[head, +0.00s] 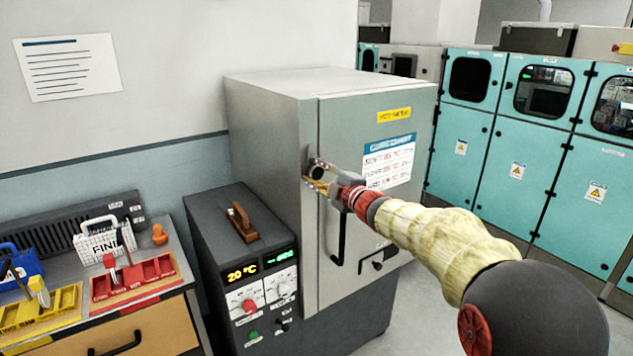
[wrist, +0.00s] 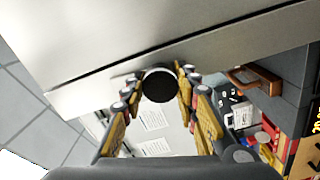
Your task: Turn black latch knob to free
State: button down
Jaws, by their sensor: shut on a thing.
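The black latch knob (wrist: 160,84) is round and sits between the two fingers of my gripper (wrist: 158,88) in the wrist view. The fingers are shut on its sides. In the head view my gripper (head: 316,178) reaches the left edge of the grey cabinet door (head: 350,130), and the knob (head: 315,172) is partly hidden by the fingers. The door looks flush with the cabinet body. A long black handle (head: 339,235) hangs on the door below the gripper.
A dark control unit (head: 225,220) with lit displays and a brown handle stands left of the cabinet. A bench with a red tray (head: 135,280), a yellow tray (head: 40,308) and a white basket (head: 103,243) is further left. Teal cabinets (head: 505,165) stand behind at right.

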jog(key=shift+f+n+b, duration=0.25)
jog(key=shift+n+b, duration=0.1)
jog(key=shift+n, duration=0.15)
jog(key=c, duration=1.3)
grip_release()
jog(key=shift+c, duration=0.2)
jog(key=shift+r, duration=0.1)
jog(key=v, duration=1.2)
